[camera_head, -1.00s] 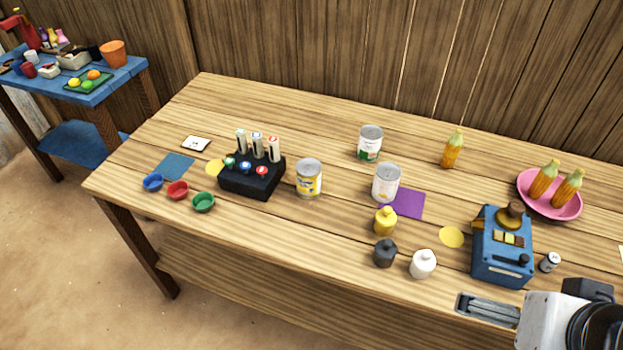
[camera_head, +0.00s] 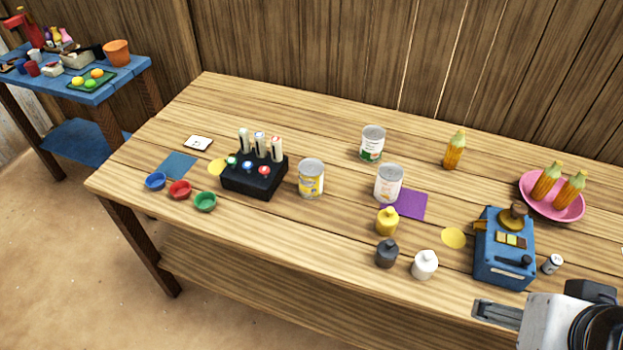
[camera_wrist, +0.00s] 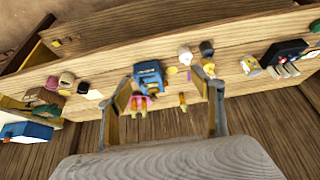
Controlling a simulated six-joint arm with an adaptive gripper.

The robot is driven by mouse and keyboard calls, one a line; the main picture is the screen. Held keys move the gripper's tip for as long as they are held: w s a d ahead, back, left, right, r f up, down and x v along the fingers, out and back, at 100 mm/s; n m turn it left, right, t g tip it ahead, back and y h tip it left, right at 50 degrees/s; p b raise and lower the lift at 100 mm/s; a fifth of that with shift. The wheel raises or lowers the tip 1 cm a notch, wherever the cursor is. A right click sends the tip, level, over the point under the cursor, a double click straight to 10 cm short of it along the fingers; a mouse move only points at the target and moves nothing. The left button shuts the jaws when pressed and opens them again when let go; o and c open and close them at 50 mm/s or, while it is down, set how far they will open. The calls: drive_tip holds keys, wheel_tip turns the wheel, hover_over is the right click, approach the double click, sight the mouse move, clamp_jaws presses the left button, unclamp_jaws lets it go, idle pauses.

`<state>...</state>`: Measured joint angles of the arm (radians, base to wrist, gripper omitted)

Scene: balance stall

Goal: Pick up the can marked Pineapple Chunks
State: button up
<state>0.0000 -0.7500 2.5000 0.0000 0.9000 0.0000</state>
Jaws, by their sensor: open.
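Three metal cans stand upright on the wooden table, their printing too small to read. One can with a yellow label (camera_head: 311,180) stands right of the black holder. A can with a green and white label (camera_head: 372,144) stands farther back. A pale-labelled can (camera_head: 388,184) stands at the purple square's left edge. The yellow-labelled can seems to show at the right in the wrist view (camera_wrist: 250,66). My gripper (camera_head: 494,313) is at the lower right, at the table's front edge, far from all cans. In the wrist view its fingers (camera_wrist: 163,82) are apart with nothing held between them.
A blue machine (camera_head: 504,248) stands close to my gripper. Yellow (camera_head: 387,221), dark (camera_head: 387,253) and white (camera_head: 425,265) bottles stand in front of the pale can. The black holder (camera_head: 254,178) is left of the yellow-labelled can.

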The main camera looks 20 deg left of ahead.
sight(312, 178)
drive_tip(key=shift+w, duration=0.15)
drive_tip(key=w+a+f+n+t+y, duration=0.2)
drive_tip(key=w+a, duration=0.6)
drive_tip(key=w, duration=0.5)
drive_tip(key=w+a+f+n+t+y, duration=0.1)
drive_tip(key=w+a+f+n+t, duration=0.15)
drive_tip(key=w+a, duration=0.75)
drive_tip(key=w+a+f+n+y, duration=0.1)
drive_tip(key=w+a+f, duration=0.1)
drive_tip(key=a+f, duration=0.3)
drive_tip(key=w+a+f+y, duration=0.2)
drive_tip(key=a+f, duration=0.3)
drive_tip(key=a, duration=0.3)
drive_tip(key=w+a+f+n+y, duration=0.1)
drive_tip(key=w+a+f, duration=0.2)
drive_tip(key=a+f, duration=0.2)
drive_tip(key=shift+w+a+f+n+t+y, duration=0.1)
drive_tip(key=shift+a+f+n+t+y, duration=0.1)
drive_tip(key=shift+a, duration=0.35)
drive_tip(key=shift+w+a+f+n+t+y, duration=0.1)
drive_tip(key=shift+a+n+y, duration=0.1)
drive_tip(key=shift+a, duration=0.3)
drive_tip(key=shift+s+a+f, duration=0.2)
drive_tip(key=shift+a+f, duration=0.15)
drive_tip(key=shift+a, duration=0.1)
